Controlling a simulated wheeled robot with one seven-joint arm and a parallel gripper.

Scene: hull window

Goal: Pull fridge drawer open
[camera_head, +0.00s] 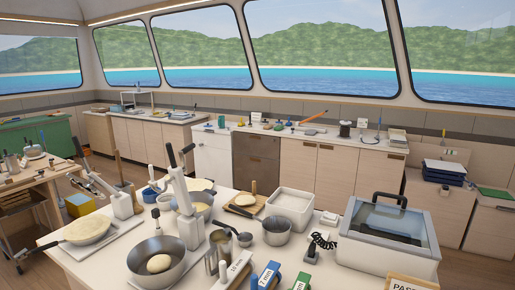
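I cannot tell which of these is the fridge drawer. Items on the near table partly hide the lower parts of both units. I cannot make out my gripper in this view.
A cluttered white table (75,262) fills the foreground, with a steel pan (158,262), a white tub (290,207) and a large lidded box (388,238). Pale wood cabinets (330,180) flank the drawers. A green cabinet (45,135) stands far left.

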